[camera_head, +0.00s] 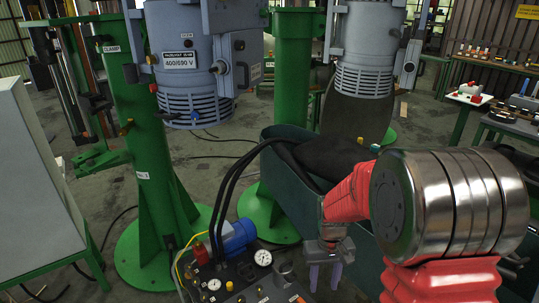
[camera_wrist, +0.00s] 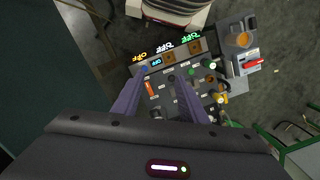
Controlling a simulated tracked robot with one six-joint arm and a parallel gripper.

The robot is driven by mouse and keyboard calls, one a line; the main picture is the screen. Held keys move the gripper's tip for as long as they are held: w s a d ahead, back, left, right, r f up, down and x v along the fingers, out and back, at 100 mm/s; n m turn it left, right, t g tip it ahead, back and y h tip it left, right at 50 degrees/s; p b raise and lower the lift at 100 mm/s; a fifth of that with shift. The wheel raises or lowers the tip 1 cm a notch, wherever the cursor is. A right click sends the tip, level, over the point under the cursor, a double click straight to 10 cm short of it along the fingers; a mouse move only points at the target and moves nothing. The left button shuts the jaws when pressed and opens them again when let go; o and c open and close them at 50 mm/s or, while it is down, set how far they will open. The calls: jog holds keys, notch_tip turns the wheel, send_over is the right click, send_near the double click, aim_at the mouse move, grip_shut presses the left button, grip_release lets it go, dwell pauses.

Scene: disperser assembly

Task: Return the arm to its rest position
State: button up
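My gripper (camera_head: 323,280) hangs fingers-down at the lower middle of the head view, at the end of my red and silver arm. In the wrist view, the two grey-purple fingers of my gripper (camera_wrist: 160,78) stand apart with nothing held between them. The gripper is open. Beyond the fingertips is a dark control panel (camera_wrist: 178,98) with several buttons and lit "OFF" displays. The fingers overlap parts of the panel in the picture. I cannot tell the exact gap between fingertips and panel.
Green columns (camera_head: 155,180) carry grey-blue disperser motors (camera_head: 182,60). A gauge board with a blue motor (camera_head: 238,237) sits left of my gripper. A dark green open box (camera_head: 290,205) lies behind it. A grey cabinet (camera_head: 35,190) stands at left, benches (camera_head: 490,75) at right.

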jog(key=s+r+t, duration=0.3)
jog(key=s+r, duration=0.6)
jog(key=r, duration=0.3)
jog(key=s+r+m+t, duration=0.1)
jog(key=s+r+t, duration=0.2)
jog(key=s+r, duration=0.6)
jog(key=shift+r+t, duration=0.4)
jog(key=shift+r, duration=1.05)
